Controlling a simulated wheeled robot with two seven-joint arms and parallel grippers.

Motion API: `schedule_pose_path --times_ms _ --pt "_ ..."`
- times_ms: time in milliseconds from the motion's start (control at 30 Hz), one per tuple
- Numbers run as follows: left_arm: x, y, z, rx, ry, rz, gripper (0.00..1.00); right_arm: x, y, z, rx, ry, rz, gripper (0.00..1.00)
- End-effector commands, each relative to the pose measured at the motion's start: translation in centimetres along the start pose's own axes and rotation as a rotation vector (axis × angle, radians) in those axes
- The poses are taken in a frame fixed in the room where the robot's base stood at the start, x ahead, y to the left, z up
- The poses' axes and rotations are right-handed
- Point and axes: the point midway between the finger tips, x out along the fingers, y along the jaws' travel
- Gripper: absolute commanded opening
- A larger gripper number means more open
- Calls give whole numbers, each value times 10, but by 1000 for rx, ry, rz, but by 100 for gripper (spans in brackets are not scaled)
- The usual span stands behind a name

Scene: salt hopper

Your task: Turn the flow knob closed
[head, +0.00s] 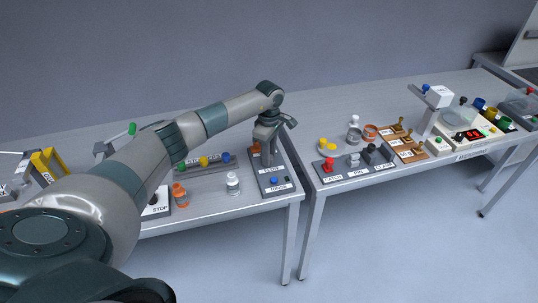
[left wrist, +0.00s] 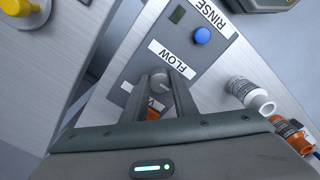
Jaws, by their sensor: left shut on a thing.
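The panel labelled FLOW and RINSE (head: 277,190) stands at the right end of the left table. In the left wrist view, the grey flow knob (left wrist: 161,78) sits by the FLOW label (left wrist: 174,65). My left gripper (head: 267,158) reaches down over the panel from above. In the left wrist view, its two fingers (left wrist: 160,88) are shut on the knob, one on each side. The gripper hides the knob in the head view. My right gripper is in neither view.
A blue RINSE button (left wrist: 202,35) is close by on the same panel. A gap separates this table from the right table (head: 345,121), which holds several devices.

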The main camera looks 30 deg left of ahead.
Motion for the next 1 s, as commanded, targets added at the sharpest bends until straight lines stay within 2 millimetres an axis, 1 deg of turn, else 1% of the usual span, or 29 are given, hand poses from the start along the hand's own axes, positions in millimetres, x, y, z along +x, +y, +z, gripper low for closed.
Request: schedule_pose_path --times_ms 167,367,567,1000 --pt "1 0 0 -44 -1 1 3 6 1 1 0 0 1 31" --pt "2 1 0 -149 0 2 3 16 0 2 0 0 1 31" --pt "2 1 0 -307 0 3 3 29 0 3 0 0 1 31" --pt "1 1 -1 -722 -1 2 3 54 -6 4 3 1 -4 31"
